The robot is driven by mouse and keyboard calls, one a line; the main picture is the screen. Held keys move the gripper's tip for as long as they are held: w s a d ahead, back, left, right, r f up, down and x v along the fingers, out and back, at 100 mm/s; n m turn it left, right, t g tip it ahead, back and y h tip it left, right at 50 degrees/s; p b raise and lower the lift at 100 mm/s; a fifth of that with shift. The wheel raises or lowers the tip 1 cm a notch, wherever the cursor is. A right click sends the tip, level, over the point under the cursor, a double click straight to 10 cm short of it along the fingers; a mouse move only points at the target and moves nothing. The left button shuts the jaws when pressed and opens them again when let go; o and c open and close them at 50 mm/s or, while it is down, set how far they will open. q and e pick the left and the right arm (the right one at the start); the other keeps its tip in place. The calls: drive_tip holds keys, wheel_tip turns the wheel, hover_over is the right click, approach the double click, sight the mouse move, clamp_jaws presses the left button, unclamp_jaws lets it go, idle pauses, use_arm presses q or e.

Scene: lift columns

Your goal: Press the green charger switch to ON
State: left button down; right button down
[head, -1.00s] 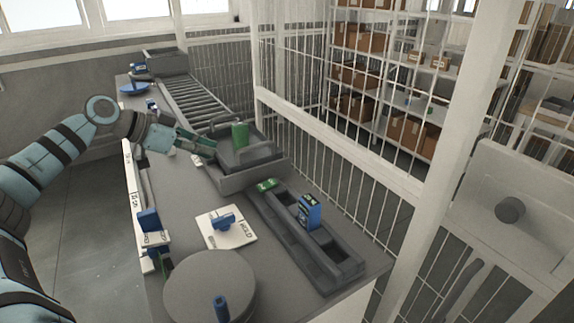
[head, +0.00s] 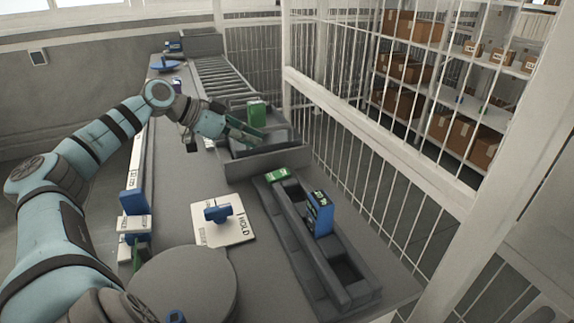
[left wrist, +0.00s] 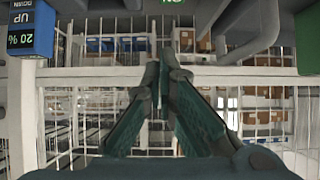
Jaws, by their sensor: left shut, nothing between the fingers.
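The green charger switch (head: 277,174) is a small green block with white marking at the far end of the dark charger dock (head: 297,225). Its green lettered face (left wrist: 262,2) just shows at the top edge of the left wrist view. A blue battery (head: 319,213) with a display stands upright in the dock; it also shows in the left wrist view (left wrist: 30,27). My left gripper (head: 258,138) is shut and empty, beyond the switch and apart from it, over the grey tray area. Its fingertips (left wrist: 163,62) meet in the left wrist view. My right gripper is not in view.
A green block (head: 257,112) stands close behind my left gripper, by the roller conveyor (head: 222,78). A white pad (head: 224,232) with a blue handle and a round grey disc (head: 185,285) lie nearer. A mesh fence (head: 370,150) runs along the right.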

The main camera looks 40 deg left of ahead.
use_arm(q)
drive_tip(key=p, duration=0.4)
hover_over(286, 176)
drive_tip(key=s, duration=0.1)
wheel_tip(286, 176, down, 5)
drive_tip(key=f, duration=0.2)
drive_tip(key=w+f, duration=0.1)
drive_tip(key=f, duration=0.1)
drive_tip(key=shift+f, duration=0.4)
